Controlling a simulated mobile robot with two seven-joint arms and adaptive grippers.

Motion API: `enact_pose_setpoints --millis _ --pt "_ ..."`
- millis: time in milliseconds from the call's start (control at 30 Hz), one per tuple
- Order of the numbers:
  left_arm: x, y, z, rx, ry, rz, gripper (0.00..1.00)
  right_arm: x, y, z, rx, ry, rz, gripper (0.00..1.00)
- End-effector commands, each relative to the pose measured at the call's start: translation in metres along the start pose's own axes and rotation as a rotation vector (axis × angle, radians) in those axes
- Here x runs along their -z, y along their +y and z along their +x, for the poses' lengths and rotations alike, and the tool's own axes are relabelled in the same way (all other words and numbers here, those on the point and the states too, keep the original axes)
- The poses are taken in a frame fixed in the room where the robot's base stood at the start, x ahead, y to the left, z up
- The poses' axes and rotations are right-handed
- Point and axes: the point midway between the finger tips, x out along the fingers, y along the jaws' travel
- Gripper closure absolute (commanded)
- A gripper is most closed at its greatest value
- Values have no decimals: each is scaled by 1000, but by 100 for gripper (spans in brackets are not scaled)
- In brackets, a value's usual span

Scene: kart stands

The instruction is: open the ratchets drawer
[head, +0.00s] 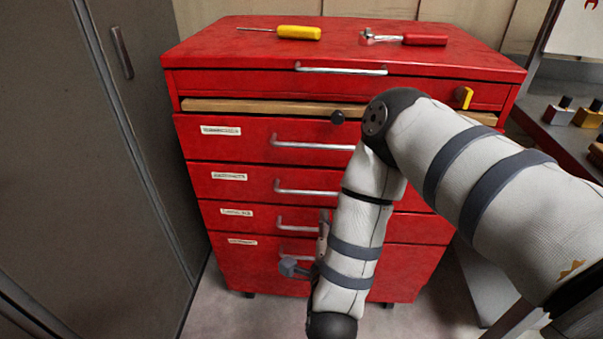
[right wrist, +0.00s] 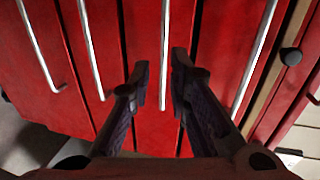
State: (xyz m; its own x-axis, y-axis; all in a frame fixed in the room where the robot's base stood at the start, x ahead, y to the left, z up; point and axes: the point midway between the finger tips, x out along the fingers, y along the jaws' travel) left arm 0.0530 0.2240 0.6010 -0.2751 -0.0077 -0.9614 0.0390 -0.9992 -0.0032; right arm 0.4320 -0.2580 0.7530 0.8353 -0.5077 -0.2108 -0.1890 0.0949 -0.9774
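The red tool cabinet (head: 232,270) has several stacked drawers with silver bar handles and small white labels too blurred to read, so I cannot tell by label which drawer is the ratchets one. All these lower drawers look shut. My right gripper (head: 306,244) is in front of the lower drawers in the head view, partly hidden by my forearm. In the right wrist view my right gripper (right wrist: 165,92) is open, its fingers on either side of a drawer handle (right wrist: 165,45). I cannot tell whether they touch it. My left gripper is not in view.
A yellow-handled screwdriver (head: 297,32) and a red-handled ratchet (head: 424,39) lie on the cabinet top. A wooden board (head: 255,106) and black knob (head: 338,117) sit under the top drawer. A grey locker (head: 80,150) stands left; a dark bench (head: 545,120) stands right.

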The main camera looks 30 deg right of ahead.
Motion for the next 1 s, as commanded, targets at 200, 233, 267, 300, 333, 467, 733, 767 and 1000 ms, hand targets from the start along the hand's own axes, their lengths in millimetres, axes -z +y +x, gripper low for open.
enact_pose_setpoints --millis 200,233,267,300,333,467,733,767,1000 --pt "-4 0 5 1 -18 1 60 1 -2 29 15 9 16 83" --pt "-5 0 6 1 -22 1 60 1 -2 37 13 9 16 83" --pt "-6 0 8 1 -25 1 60 1 -2 46 14 10 16 83" --pt "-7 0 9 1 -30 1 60 2 -2 56 13 10 16 83" --pt "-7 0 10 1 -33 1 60 1 -1 64 12 9 15 83" --pt "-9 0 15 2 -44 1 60 1 -1 94 12 8 13 83" --pt "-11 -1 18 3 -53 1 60 1 -3 121 11 5 13 83" --pt "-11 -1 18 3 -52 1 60 1 -4 122 11 5 13 83" --pt "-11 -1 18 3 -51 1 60 1 -4 121 11 5 13 96"
